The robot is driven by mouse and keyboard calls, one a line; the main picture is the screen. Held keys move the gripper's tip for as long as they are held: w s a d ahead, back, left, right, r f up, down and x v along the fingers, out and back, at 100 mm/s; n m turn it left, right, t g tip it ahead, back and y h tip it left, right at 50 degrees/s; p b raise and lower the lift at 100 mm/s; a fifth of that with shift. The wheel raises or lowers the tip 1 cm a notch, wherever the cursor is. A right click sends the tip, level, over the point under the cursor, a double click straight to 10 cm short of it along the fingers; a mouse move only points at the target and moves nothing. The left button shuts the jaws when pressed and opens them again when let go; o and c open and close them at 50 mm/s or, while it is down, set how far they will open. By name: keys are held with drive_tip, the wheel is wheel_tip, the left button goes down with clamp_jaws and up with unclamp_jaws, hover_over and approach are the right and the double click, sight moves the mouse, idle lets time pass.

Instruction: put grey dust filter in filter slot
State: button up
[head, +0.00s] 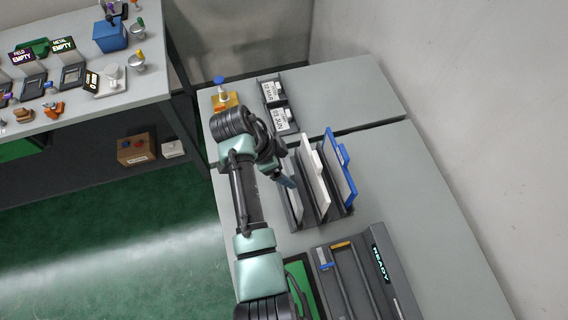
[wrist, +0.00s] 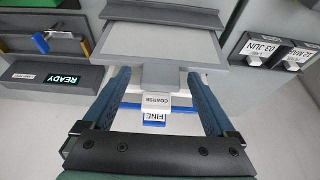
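The grey dust filter (wrist: 150,42) is a flat panel with a tab, upright in a dark rack (head: 345,212); in the head view it is the leftmost panel (head: 294,206), partly hidden by my arm. My gripper (wrist: 158,74) is open, with its blue fingers on either side of the grey tab; a gap shows at the left finger. In the head view my gripper (head: 290,182) is over the rack's left side. The READY machine (head: 378,262) has a long dark recess, which may be the filter slot; my arm hides none of it.
A white filter (head: 315,178) labelled COARSE and a blue filter (head: 341,168) labelled FINE stand beside the grey one. Date holders (head: 283,120) and an orange-based item (head: 224,101) are at the table's far end. A second table (head: 120,30) holds several objects.

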drive_tip(key=shift+a+r, duration=0.2)
drive_tip(key=shift+r, duration=0.35)
drive_tip(key=v, duration=1.1)
drive_tip(key=shift+w+d+r, duration=0.1)
drive_tip(key=w+r+n+t+y, duration=0.15)
drive_tip(key=w+r+t, duration=0.25)
drive_tip(key=r, duration=0.5)
drive_tip(key=w+d+r+n+t+y, duration=0.1)
drive_tip(key=w+r+n+t, duration=0.25)
drive_tip(key=r, duration=0.45)
drive_tip(key=w+r+n+t+y, duration=0.1)
drive_tip(key=w+r+n+t, duration=0.1)
drive_tip(key=w+r+t, duration=0.5)
drive_tip(key=s+d+r+n+t, duration=0.1)
drive_tip(key=s+r+n+t, duration=0.15)
drive_tip(key=r, duration=0.65)
drive_tip(key=s+d+r+n+t, duration=0.1)
drive_tip(key=s+r, duration=0.3)
drive_tip(key=r, duration=0.5)
drive_tip(key=s+d+r+n+t+y, duration=0.1)
drive_tip(key=s+r+n+t, duration=0.3)
drive_tip(key=s+r+t, duration=0.4)
drive_tip(key=s+d+r, duration=0.1)
drive_tip(key=s+r, duration=0.4)
drive_tip(key=r, duration=0.2)
drive_tip(key=shift+s+d+r, duration=0.15)
drive_tip(key=shift+s+r, duration=0.05)
drive_tip(key=shift+s, duration=0.2)
